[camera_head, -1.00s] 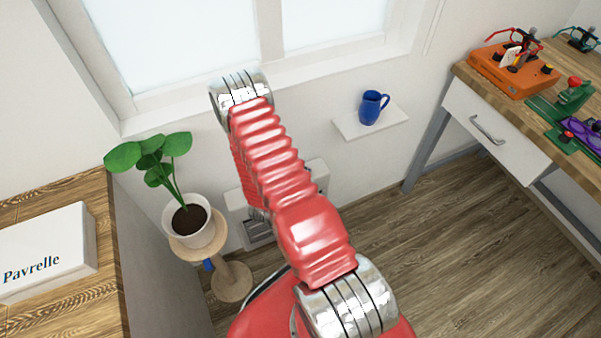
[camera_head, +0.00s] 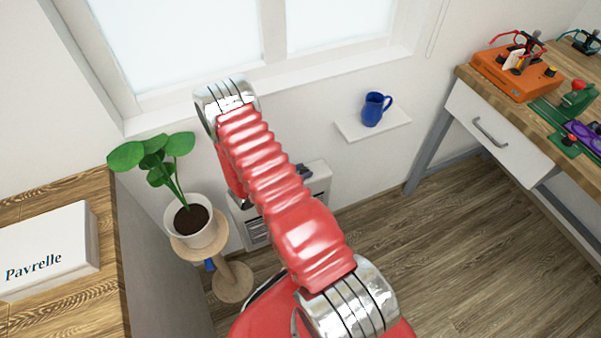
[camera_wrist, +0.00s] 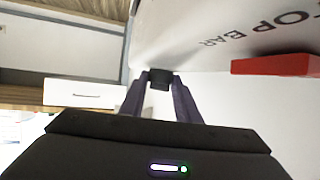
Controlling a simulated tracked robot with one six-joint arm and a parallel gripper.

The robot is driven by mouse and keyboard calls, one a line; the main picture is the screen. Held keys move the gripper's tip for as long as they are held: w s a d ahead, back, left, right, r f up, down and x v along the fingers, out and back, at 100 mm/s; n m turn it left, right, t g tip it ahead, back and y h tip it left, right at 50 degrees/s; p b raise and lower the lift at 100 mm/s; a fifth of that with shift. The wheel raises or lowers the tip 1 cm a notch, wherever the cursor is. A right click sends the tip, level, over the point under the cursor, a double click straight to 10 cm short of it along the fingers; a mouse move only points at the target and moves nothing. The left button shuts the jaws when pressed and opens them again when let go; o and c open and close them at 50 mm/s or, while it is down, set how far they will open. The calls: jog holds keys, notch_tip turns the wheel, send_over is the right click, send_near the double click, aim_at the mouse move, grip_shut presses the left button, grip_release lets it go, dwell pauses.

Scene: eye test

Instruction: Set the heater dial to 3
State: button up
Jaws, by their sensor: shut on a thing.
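The heater (camera_head: 259,231) is a white box low against the wall under the window, partly hidden behind my red arm. In the wrist view its white surface (camera_wrist: 200,45) fills the upper right, with the lettering "TOP BAR" upside down. My gripper (camera_wrist: 160,76) is shut on a small black dial (camera_wrist: 160,82), with one dark finger on each side. The dial's pointer and any numbers around it cannot be read. In the head view my arm hides the gripper; a small dark part shows on the heater's top right.
A red bar (camera_wrist: 275,65) lies right of the dial in the wrist view. A potted plant (camera_head: 188,218) on a wooden stand (camera_head: 232,283) stands left of the heater. A blue mug (camera_head: 373,109) sits on a wall shelf (camera_head: 375,129). A workbench (camera_head: 500,130) is at right; the floor before it is clear.

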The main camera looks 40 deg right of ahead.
jog(key=shift+w+a, duration=0.1)
jog(key=shift+w, duration=0.05)
jog(key=o, duration=1)
jog(key=v, duration=1.3)
jog(key=shift+a, duration=0.3)
